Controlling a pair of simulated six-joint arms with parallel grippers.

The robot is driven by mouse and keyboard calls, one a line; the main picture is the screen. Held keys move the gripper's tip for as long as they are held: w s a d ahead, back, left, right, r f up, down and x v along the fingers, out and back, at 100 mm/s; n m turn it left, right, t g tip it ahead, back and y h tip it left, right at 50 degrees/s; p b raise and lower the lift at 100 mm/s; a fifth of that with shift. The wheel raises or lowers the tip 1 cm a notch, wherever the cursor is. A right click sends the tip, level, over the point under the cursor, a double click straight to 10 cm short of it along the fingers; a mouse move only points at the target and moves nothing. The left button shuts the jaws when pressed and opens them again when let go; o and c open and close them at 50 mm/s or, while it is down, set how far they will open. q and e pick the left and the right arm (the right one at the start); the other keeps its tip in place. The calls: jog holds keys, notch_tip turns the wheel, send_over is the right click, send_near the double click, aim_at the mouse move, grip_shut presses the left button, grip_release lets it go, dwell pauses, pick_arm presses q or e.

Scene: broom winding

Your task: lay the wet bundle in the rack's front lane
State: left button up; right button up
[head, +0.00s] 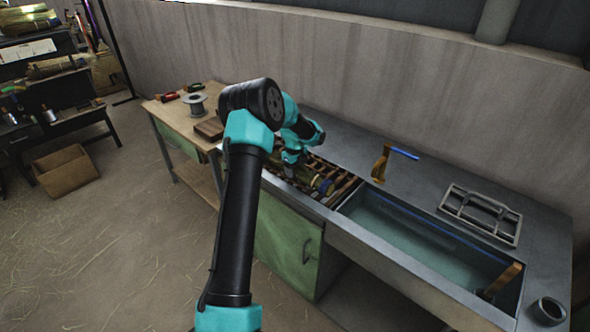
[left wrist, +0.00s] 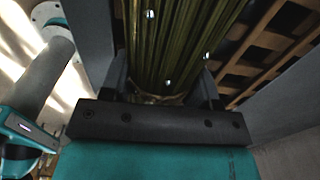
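The wet bundle, a sheaf of green-yellow straw (left wrist: 180,45) with shiny drops on it, fills the space between the two fingers of my left gripper (left wrist: 163,85) in the left wrist view. The fingers lie against its sides. In the head view my left gripper (head: 293,160) is low over the slatted rack (head: 344,187). My right gripper is not in view.
A water-filled trough (head: 410,240) is right of the rack. A blue-handled tool (head: 382,165), a grey metal frame (head: 482,214) and a dark cup (head: 548,310) are on the counter. A wooden table with a wire spool (head: 196,104) stands left.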

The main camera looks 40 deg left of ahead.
pick_arm(q)
jog(key=o, duration=0.5)
jog(key=shift+r, duration=0.1)
notch_tip(320, 180, up, 17)
jog(key=shift+a+r, duration=0.1)
jog(key=shift+r, duration=0.05)
dwell(0.4)
dwell(0.5)
